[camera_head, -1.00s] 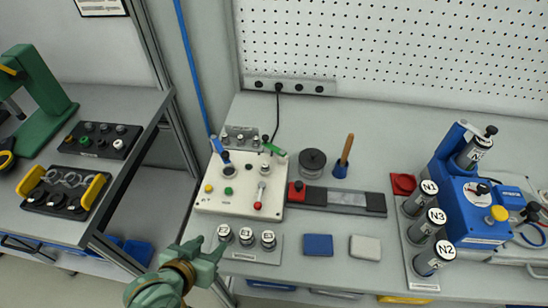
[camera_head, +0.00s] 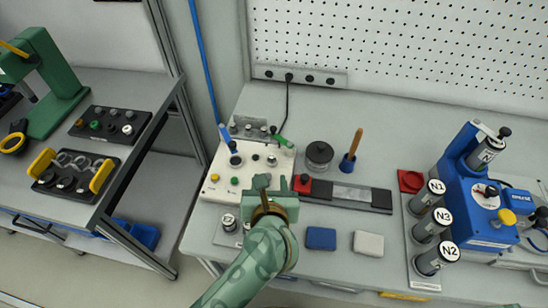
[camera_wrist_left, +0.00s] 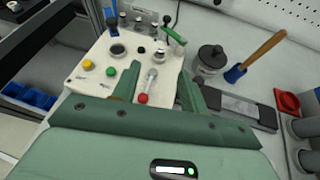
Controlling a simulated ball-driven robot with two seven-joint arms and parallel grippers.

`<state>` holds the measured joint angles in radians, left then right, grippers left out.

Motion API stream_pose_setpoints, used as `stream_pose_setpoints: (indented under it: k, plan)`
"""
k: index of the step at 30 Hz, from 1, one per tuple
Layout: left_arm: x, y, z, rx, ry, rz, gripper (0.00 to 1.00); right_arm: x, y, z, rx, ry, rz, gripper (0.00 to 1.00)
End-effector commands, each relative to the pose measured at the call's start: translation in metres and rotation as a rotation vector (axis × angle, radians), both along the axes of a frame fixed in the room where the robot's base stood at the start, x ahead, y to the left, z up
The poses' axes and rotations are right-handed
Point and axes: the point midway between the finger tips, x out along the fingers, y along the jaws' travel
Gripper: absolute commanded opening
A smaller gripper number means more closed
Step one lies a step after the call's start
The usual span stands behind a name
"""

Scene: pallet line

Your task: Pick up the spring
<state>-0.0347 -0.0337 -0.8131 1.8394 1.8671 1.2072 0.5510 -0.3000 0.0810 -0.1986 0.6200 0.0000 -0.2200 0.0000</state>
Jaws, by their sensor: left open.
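I cannot make out a spring for certain in either view. My left gripper (camera_head: 264,183) is over the front right part of the white control box (camera_head: 212,187). In the left wrist view my left gripper (camera_wrist_left: 158,88) is open, with its two green fingers apart and nothing held. A lever with a red knob (camera_wrist_left: 143,98) shows between the fingers on the box. One small labelled cylinder (camera_head: 229,222) stands in front of the box; my arm hides the space to its right. My right gripper is not in view.
A rack with small cylinders (camera_head: 248,126) stands behind the box. A side table at left holds black trays (camera_head: 110,128).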

Motion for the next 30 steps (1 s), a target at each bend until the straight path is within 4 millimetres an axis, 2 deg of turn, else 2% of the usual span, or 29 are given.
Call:
stream_pose_setpoints:
  k: [2,5,12,16,22,30]
  plan:
    - [-0.002,-0.005,-0.011,-0.046,0.057,0.016,0.44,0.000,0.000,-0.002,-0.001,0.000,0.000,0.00]
    - [0.007,-0.006,-0.023,-0.062,0.079,0.024,0.44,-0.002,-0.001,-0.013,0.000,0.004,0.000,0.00]
    - [0.058,-0.006,-0.056,-0.059,0.079,0.023,0.44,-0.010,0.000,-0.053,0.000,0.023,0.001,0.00]
    - [0.078,-0.006,-0.065,-0.058,0.078,0.023,0.44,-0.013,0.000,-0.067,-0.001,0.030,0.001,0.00]
    - [0.093,-0.006,-0.069,-0.058,0.076,0.023,0.44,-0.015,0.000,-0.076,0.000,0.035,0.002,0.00]
    - [0.130,-0.006,-0.092,-0.058,0.077,0.023,0.44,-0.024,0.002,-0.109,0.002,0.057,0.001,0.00]
